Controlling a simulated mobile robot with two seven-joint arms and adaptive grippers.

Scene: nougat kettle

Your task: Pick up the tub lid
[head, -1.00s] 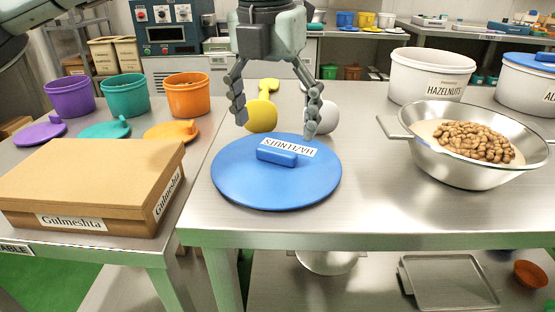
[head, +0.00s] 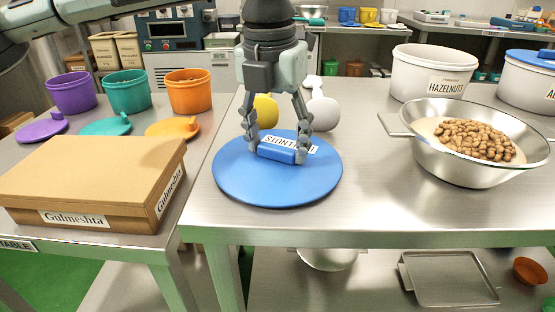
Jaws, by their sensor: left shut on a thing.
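The tub lid is a round blue lid (head: 240,185) with a raised bar handle (head: 277,154) and a white label reading HAZELNUTS, partly hidden by a finger. It lies flat on the steel table, near its front left edge. My left gripper (head: 276,152) points down over the lid, its two fingers closed on the ends of the blue handle. The white tub (head: 410,72) labelled HAZELNUTS stands open-topped at the back right. My right gripper is not in view.
A steel bowl of nuts (head: 450,165) stands to the right. A yellow object (head: 265,110) and a white one (head: 323,113) lie just behind the lid. A cardboard box (head: 90,180) and coloured tubs stand on the left table. The table between lid and bowl is clear.

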